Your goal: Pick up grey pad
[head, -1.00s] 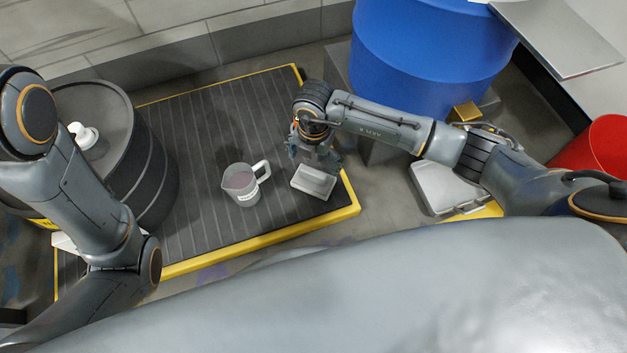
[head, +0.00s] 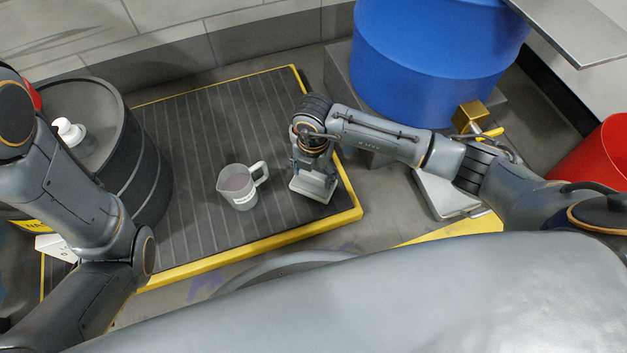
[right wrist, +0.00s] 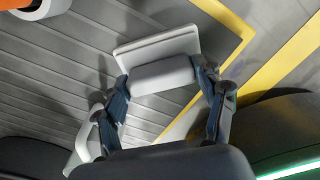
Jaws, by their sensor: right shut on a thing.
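The grey pad (head: 313,187) is a light grey block with a flat plate, near the right front corner of the black ribbed platform in the head view. It also shows between the fingers in the right wrist view (right wrist: 162,75). My right gripper (head: 313,175) is over the pad from above, with its fingers shut on the pad's sides. In the right wrist view the two blue-grey fingertips (right wrist: 164,82) press on either side of the raised block. I cannot tell whether the pad touches the platform. My left arm shows at the left, but its gripper is out of view.
The ribbed platform (head: 200,130) has a yellow edge. A dark drum (head: 135,160) with a white bottle (head: 68,131) stands left. A blue barrel (head: 435,65) and grey case (head: 448,195) are right.

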